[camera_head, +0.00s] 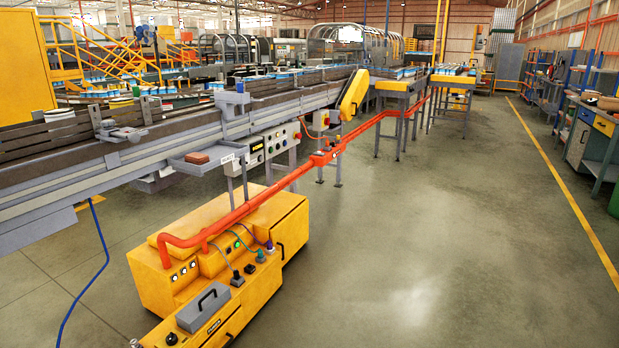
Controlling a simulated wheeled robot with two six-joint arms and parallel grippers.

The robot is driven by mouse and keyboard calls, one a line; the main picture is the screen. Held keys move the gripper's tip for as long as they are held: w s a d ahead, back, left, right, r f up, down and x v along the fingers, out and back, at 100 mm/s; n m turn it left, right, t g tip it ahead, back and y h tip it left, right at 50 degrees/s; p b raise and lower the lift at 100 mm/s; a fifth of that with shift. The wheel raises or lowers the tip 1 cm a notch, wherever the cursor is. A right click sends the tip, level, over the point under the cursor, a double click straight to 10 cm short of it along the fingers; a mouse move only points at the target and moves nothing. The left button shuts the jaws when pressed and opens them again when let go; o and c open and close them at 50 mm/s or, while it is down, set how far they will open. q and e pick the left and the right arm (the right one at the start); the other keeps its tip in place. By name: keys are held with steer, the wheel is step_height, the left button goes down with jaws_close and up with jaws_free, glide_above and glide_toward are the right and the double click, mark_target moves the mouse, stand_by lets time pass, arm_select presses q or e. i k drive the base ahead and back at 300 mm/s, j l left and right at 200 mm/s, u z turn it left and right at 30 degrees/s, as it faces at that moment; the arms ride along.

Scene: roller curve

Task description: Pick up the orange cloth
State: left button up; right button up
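I cannot clearly make out an orange cloth in the head view. A small red-brown item (201,157) lies on a grey shelf (181,163) at the side of the conveyor, left of the middle. It is too small to tell whether it is folded cloth or a solid block. Neither of my grippers is in view.
A long conveyor (150,140) runs from the left into the back. An orange pipe rail (262,199) runs along it from a yellow machine (272,232) in front. A workbench (590,125) stands at the right. The grey floor (450,220) between is clear.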

mark_target(195, 157)
steer(key=i+l+u, duration=0.1)
steer(key=i+u, duration=0.15)
steer(key=i, duration=0.3)
steer(key=i+l+u, duration=0.25)
steer(key=i, duration=0.3)
steer(key=i+l+u, duration=0.3)
steer(key=i, duration=0.25)
